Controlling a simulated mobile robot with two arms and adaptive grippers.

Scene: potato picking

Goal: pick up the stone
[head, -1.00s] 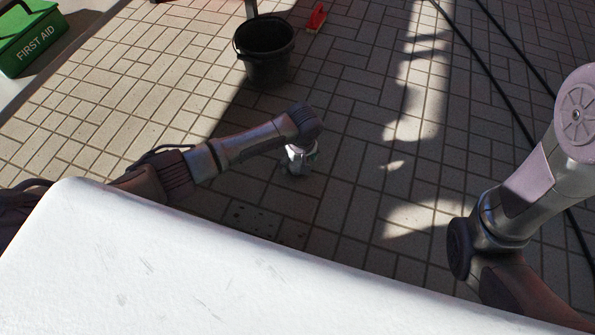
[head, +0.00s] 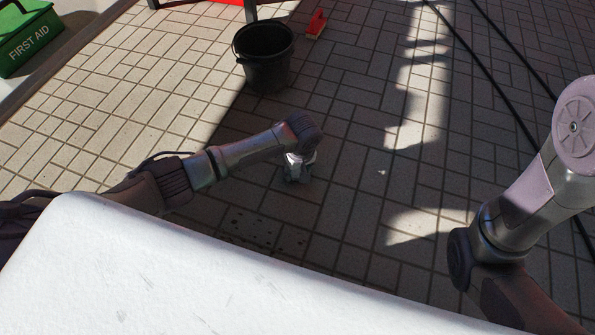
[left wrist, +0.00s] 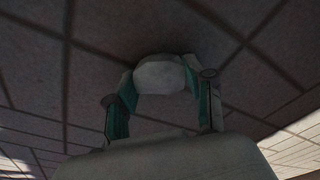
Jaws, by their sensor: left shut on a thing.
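The stone (left wrist: 159,75) is a pale, rounded lump in the left wrist view, between the two fingers with green inner sides. My left gripper (left wrist: 161,86) is shut on it, with a finger against each side. In the head view my left gripper (head: 298,172) hangs from the wrist above the shaded tiles, pointing down. The stone cannot be made out there. My right arm shows at the right edge of the head view, but its gripper is out of sight.
A green first aid box (head: 28,40) is at the far left. Dark cables (head: 490,65) run along the right. Tiles between are clear.

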